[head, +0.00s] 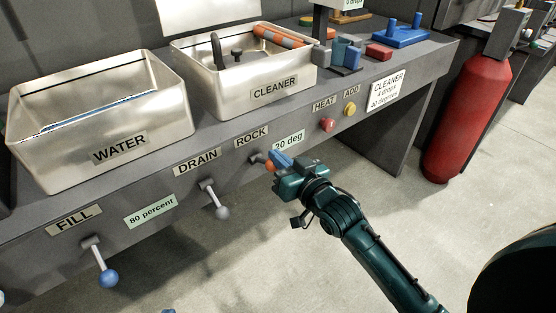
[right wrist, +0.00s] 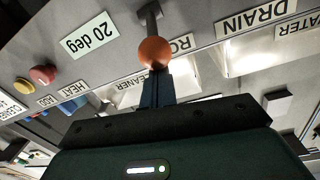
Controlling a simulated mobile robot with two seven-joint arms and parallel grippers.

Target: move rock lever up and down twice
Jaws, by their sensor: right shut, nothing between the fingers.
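The rock lever, with an orange ball knob (head: 270,165), sticks out from the bench front under the ROCK label (head: 251,138). In the right wrist view its orange ball (right wrist: 155,52) and dark shaft show just beyond my fingers. My right gripper (head: 281,160) is shut and empty, with its blue fingertips right at the ball. In the right wrist view the fingers (right wrist: 157,88) appear just below the ball in the picture; whether they touch it I cannot tell. My left gripper is not clearly in view.
The drain lever (head: 214,199) and the blue-knobbed fill lever (head: 100,263) stick out to the left. Red (head: 327,124) and yellow (head: 350,109) buttons lie to the right. WATER (head: 120,150) and CLEANER (head: 274,90) tanks stand on top. A red cylinder (head: 468,120) stands at right.

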